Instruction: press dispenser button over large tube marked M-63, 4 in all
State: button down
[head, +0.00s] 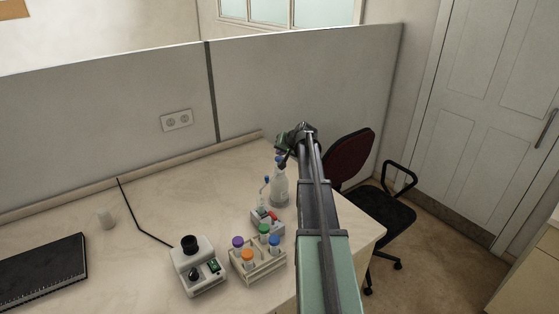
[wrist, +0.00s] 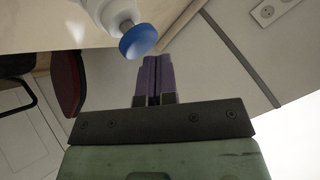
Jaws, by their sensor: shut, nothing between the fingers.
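A clear-white dispenser bottle (head: 279,187) stands on the desk near its right end. Its blue top button (wrist: 138,41) shows large in the wrist view, with the white bottle neck beside it. My gripper (wrist: 155,66) is shut and empty, its purple fingers together, with the tips close beside the blue button; I cannot tell if they touch. In the head view my gripper (head: 294,139) is above the bottle and partly covers its top. No M-63 marking is readable.
A small rack (head: 265,222) with a red-topped item stands between the bottle and the tube rack. A white device with a black cup (head: 190,244) is left of the rack. A partition (head: 110,120) stands behind.

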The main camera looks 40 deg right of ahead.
jog(key=shift+f+b, duration=0.75)
jog(key=shift+f, duration=0.05)
dwell(0.8)
jog(key=shift+r, duration=0.1)
jog(key=shift+r+p, duration=1.15)
jog(key=shift+p, duration=0.05)
notch_tip(320, 180, up, 5)
jog(key=p, duration=0.5)
dwell(2.0)
notch_tip(320, 180, up, 4)
jog(key=p, duration=0.5)
send_over(281, 158)
jog(key=shift+w+d+f+b, duration=0.1)
jog(key=shift+w+f+b, duration=0.05)
jog(key=shift+b, duration=0.45)
jog(key=shift+f, duration=0.1)
